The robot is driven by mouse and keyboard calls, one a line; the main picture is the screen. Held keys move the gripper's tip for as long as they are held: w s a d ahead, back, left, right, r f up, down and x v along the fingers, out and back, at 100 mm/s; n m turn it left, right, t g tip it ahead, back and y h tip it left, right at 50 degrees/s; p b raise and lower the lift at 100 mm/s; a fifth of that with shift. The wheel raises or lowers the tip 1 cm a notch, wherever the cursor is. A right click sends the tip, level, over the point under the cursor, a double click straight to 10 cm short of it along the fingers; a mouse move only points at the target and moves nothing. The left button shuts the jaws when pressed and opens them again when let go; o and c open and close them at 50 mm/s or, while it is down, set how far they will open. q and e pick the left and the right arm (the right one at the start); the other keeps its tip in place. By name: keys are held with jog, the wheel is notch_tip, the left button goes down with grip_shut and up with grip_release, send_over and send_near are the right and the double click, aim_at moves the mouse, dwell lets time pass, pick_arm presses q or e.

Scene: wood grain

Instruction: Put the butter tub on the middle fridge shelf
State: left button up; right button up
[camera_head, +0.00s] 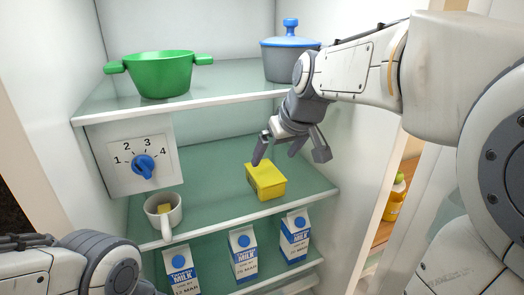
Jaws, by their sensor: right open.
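The yellow butter tub (266,182) sits upright on the middle fridge shelf (222,208), right of its centre and near the front edge. My right gripper (291,158) is open and empty, just above and behind the tub, its fingers spread and apart from it. My left arm shows at the lower left, but its gripper fingers are out of the picture.
A white mug (163,212) stands on the middle shelf's left front. A green pot (160,73) and a blue-lidded pot (287,57) stand on the top shelf. Several milk cartons (243,253) stand below. A temperature dial (144,166) is on the left. A yellow bottle (394,198) is in the door.

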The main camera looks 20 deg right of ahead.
jog(key=s+a+f+n+g+y, duration=0.1)
jog(key=s+a+f, duration=0.2)
jog(key=a, duration=0.2)
jog(key=s+a+f+n+g, duration=0.1)
jog(key=s+a+f, duration=0.15)
jog(key=a, duration=0.25)
jog(key=s+a+f+n+g, duration=0.2)
jog(key=s+f, duration=0.3)
jog(key=s, duration=0.4)
jog(key=s+a+f+n+g, duration=0.2)
jog(key=s+a+f, duration=0.3)
jog(key=s, duration=0.4)
jog(key=shift+s+a+f+g, duration=0.2)
jog(key=shift+a+f+g, duration=0.1)
jog(key=shift+f, duration=0.15)
